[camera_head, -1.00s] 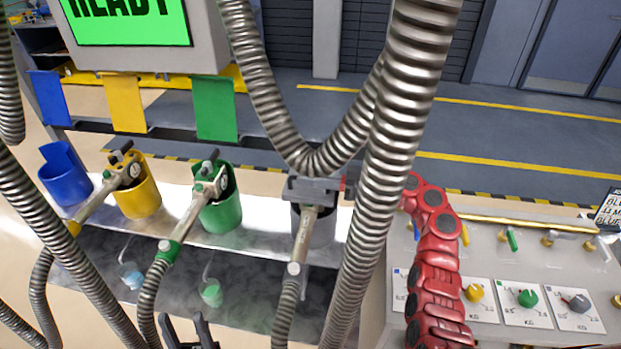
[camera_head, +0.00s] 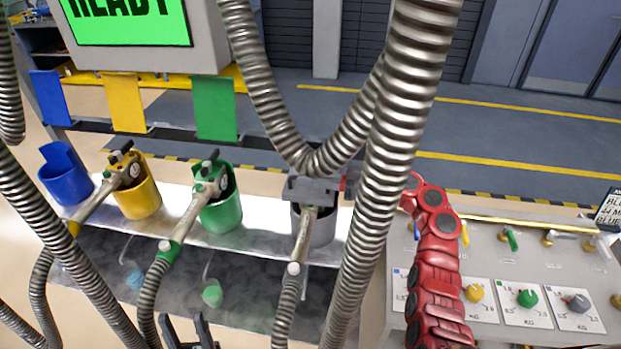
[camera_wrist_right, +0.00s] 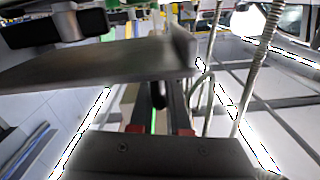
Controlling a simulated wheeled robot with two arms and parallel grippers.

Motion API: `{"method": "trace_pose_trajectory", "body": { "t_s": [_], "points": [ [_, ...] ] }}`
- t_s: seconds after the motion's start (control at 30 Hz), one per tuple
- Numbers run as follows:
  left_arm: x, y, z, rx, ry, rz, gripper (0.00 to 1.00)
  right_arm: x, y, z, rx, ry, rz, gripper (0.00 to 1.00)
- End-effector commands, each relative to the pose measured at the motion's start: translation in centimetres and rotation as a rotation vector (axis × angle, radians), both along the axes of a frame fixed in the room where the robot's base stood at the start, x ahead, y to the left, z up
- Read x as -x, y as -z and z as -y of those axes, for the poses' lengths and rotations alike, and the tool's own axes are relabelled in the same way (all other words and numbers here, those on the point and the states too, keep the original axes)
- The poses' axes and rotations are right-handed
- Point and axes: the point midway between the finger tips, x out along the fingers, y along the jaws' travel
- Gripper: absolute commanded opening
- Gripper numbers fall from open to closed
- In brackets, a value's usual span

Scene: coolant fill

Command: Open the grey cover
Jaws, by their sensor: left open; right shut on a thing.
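The grey cover (camera_head: 314,190) lies roughly flat at the top of the grey holder (camera_head: 318,229) in the head view. A grey nozzle (camera_head: 305,240) slants in this holder. In the right wrist view the cover fills the upper left as a broad grey plate (camera_wrist_right: 95,68). My right gripper (camera_wrist_right: 165,82) is shut on the cover. In the head view a thick hose mostly hides this gripper beside the cover's right end. My left gripper (camera_head: 190,330) is open and empty at the bottom edge of the head view, well away from the cover.
Blue (camera_head: 50,98), yellow (camera_head: 127,103) and green (camera_head: 215,108) panels stand upright behind the matching holders. Thick ribbed hoses (camera_head: 375,170) hang close around the grey holder. A panel with coloured knobs (camera_head: 527,298) stands at right.

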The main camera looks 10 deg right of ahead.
Motion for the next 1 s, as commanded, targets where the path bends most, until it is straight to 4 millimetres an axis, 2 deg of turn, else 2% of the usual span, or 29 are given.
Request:
{"method": "trace_pose_trajectory", "body": {
  "t_s": [0.37, 1.0],
  "points": [
    [0.0, 0.1, 0.0, 0.000, 0.000, 0.000, 0.50, -0.2, -0.7, 0.2, -0.013, 0.002, -0.042, 0.00],
    [0.0, 1.4, 0.0, 0.000, 0.000, 0.000, 0.50, -3.4, -6.8, 1.2, -0.143, -0.001, -0.453, 0.00]
  ]
}}
